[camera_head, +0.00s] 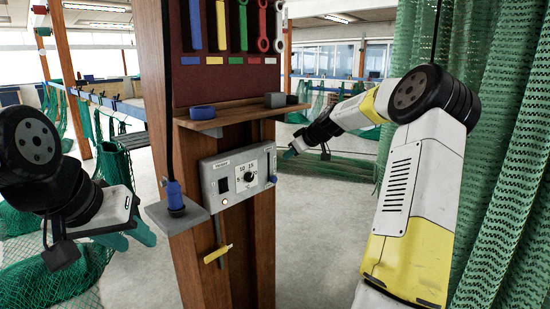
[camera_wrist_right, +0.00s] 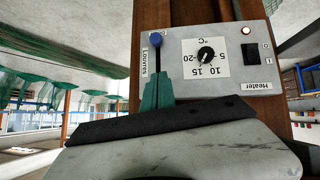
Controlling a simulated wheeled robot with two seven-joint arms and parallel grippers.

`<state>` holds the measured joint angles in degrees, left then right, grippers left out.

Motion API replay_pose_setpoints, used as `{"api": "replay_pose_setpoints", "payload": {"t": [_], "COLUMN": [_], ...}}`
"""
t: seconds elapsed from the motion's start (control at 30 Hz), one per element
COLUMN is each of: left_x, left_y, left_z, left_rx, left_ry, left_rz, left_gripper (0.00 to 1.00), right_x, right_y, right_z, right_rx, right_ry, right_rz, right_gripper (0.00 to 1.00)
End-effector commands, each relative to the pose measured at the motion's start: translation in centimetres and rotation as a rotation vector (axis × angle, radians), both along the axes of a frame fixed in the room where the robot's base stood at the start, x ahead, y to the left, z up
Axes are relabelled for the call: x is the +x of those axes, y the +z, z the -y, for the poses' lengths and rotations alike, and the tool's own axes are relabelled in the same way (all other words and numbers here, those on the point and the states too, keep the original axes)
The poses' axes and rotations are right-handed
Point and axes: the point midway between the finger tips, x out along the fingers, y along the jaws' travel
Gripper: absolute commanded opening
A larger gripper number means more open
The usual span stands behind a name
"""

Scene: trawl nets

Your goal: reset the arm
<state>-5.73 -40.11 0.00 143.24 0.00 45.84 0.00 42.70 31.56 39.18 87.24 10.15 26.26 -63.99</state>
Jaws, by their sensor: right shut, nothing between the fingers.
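My right gripper (camera_head: 293,153) is at the right of the wooden post, beside the grey control panel (camera_head: 212,185). Its green fingers are shut with nothing held; they also show in the right wrist view (camera_wrist_right: 158,90), in front of the louvre lever with a blue knob (camera_wrist_right: 156,39). I cannot tell whether they touch the lever. The panel shows upside down in that view, with a temperature dial (camera_wrist_right: 206,55) and a heater switch (camera_wrist_right: 250,53). My left gripper (camera_head: 130,238) is at the left of the post, its green fingers apart and empty.
A blue-handled tool (camera_head: 175,196) stands on a grey bracket at left. A yellow handle (camera_head: 218,254) hangs below. Green nets (camera_head: 510,150) hang at right; another net lies at lower left.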

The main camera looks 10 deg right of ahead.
Motion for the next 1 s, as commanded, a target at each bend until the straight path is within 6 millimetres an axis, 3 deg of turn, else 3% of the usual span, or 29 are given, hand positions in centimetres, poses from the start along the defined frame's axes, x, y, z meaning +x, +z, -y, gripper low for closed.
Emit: {"api": "replay_pose_setpoints", "payload": {"t": [0.27,0.37,0.47,0.6,0.7,1.0], "left_x": [0.0,0.0,0.0,0.0,0.0,0.0], "left_y": [0.0,0.0,0.0,0.0,0.0,0.0], "left_z": [0.0,0.0,0.0,0.0,0.0,0.0], "left_rx": [0.0,0.0,0.0,0.0,0.0,0.0], "left_ry": [0.0,0.0,0.0,0.0,0.0,0.0], "left_rz": [0.0,0.0,0.0,0.0,0.0,0.0], "left_gripper": [0.36,0.36,0.36,0.36,0.36,0.36], "right_x": [-0.2,-1.3,-3.9,-9.5,-13.9,-27.9], "right_y": [0.1,0.8,1.8,3.6,4.7,6.7], "right_z": [-0.3,-1.9,-4.6,-8.3,-10.0,-12.0], "right_rx": [-0.003,-0.017,-0.041,-0.076,-0.09,-0.049], "right_ry": [0.002,0.009,0.013,-0.017,-0.06,-0.244], "right_rz": [-0.004,-0.025,-0.071,-0.151,-0.201,-0.297], "right_gripper": [0.0,0.0,0.0,0.0,0.0,0.0]}}
